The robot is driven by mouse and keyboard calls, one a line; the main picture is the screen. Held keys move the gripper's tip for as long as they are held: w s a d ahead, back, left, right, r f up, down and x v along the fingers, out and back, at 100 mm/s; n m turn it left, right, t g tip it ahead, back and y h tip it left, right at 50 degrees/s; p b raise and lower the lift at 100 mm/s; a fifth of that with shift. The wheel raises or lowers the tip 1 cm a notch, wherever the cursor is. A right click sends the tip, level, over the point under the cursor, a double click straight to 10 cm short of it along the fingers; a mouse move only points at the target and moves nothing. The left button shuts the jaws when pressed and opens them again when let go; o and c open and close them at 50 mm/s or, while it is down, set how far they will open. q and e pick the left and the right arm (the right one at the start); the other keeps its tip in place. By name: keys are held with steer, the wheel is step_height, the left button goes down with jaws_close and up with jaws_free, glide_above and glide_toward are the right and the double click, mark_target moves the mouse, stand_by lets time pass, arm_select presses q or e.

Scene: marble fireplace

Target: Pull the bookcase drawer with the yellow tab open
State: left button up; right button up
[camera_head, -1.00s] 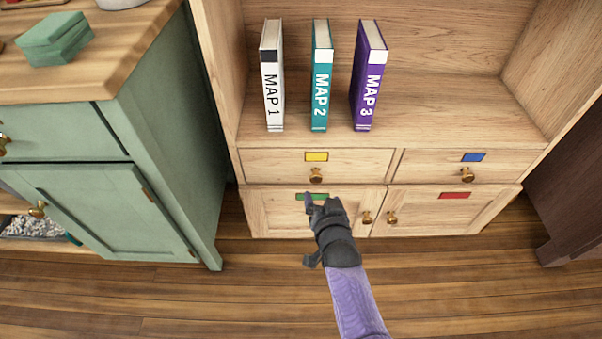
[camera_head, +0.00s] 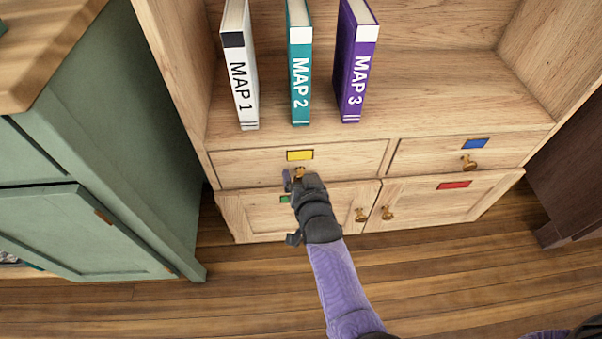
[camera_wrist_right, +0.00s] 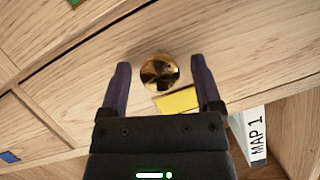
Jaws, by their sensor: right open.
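The bookcase drawer (camera_head: 240,168) with the yellow tab (camera_head: 300,155) is at the upper left of the cabinet front and looks shut. Its brass knob (camera_head: 300,172) is partly hidden by my right gripper (camera_head: 294,178). In the right wrist view the knob (camera_wrist_right: 159,72) lies between the two open fingers of my right gripper (camera_wrist_right: 160,82), close to their tips. A gap shows on each side of the knob. The yellow tab also shows there (camera_wrist_right: 178,101), beside the right finger. My left gripper is not in view.
A blue-tab drawer (camera_head: 430,154) is to the right, and red-tab (camera_head: 453,185) and green-tab (camera_head: 285,199) doors are below. Three books, MAP 1 (camera_head: 240,80), MAP 2 (camera_head: 300,75) and MAP 3 (camera_head: 355,70), stand on the shelf above. A green cabinet (camera_head: 120,150) stands at left.

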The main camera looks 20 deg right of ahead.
jaws_close()
stand_by(0.4)
